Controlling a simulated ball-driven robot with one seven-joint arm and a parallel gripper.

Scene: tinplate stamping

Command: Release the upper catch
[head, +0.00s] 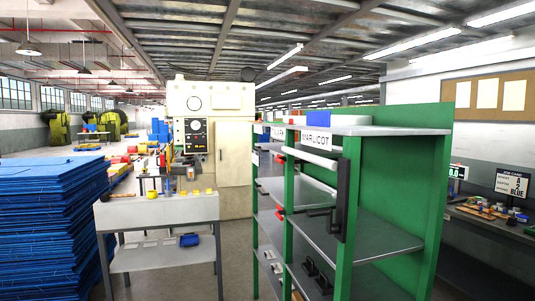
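A green shelving rack (348,190) with grey shelves stands right of centre, with a "MARLICOT" sign (316,140) at its top. A small red piece (280,159), which looks like the upper catch, sits on the rack's left side just below the top shelf. A pale horizontal bar (312,157) runs from near it toward a black upright handle (343,202) on the front green post. A second red piece (280,212) sits lower, by a dark bar. Whether either catch is fastened is too small to tell. My gripper is not in view.
A stack of blue sheets (45,220) stands at the left. A grey bench (155,209) with small items stands before a cream press (210,130). A workbench (490,220) runs along the right wall. Some floor shows between bench and rack.

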